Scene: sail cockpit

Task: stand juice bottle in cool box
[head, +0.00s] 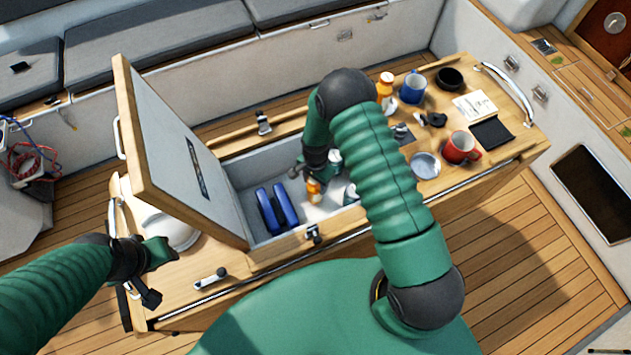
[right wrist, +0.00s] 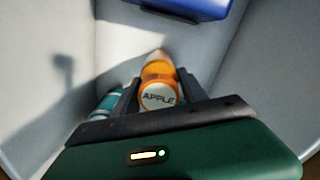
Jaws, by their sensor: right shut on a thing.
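The juice bottle (head: 314,191), orange with a pale cap, is inside the open cool box (head: 262,243) in the table. My right gripper (head: 309,176) reaches down into the box and is shut on the bottle. In the right wrist view the cap (right wrist: 159,97) reads APPLE and sits between the two dark fingers. The bottle looks about upright; I cannot tell whether its base touches the box floor. My left gripper (head: 152,275) is over the table's left end, beside a white round dish; its finger opening is unclear.
Blue ice packs (head: 277,208) stand left of the bottle in the box. A teal can (right wrist: 105,103) is close beside the gripper. The raised lid (head: 175,150) borders the left. Mugs (head: 460,148), another orange bottle (head: 385,86) and small items crowd the table's right half.

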